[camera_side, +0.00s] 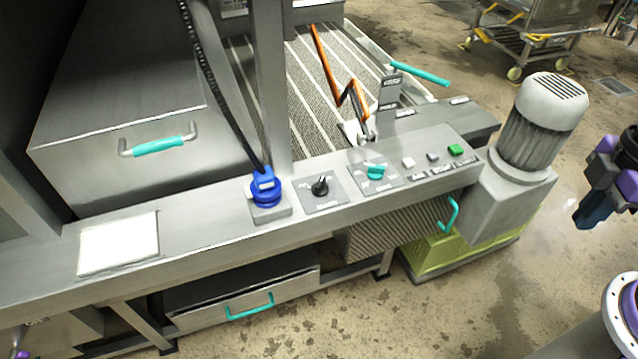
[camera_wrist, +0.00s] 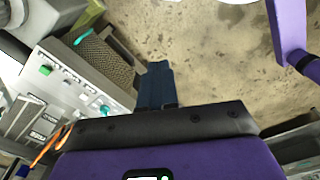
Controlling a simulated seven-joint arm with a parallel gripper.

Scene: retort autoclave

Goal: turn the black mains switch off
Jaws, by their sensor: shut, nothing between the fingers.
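The black mains switch (camera_side: 320,186) is a round black knob with a pale pointer mark on a grey plate, set in the steel ledge in the side view. The pointer seems to lean up and to the right; the plate's lettering is too small to read. My gripper (camera_side: 588,217) hangs at the far right of the side view, well away from the switch and past the grey motor. Its dark blue fingers (camera_wrist: 155,84) are together and empty in the wrist view. The black switch does not show in the wrist view.
Right of the switch are a teal knob (camera_side: 376,172), a white button (camera_side: 408,162), a grey button (camera_side: 433,156) and a green button (camera_side: 456,150). A blue plug (camera_side: 265,188) with a cable stands to its left. The grey motor (camera_side: 540,120) rises between gripper and panel.

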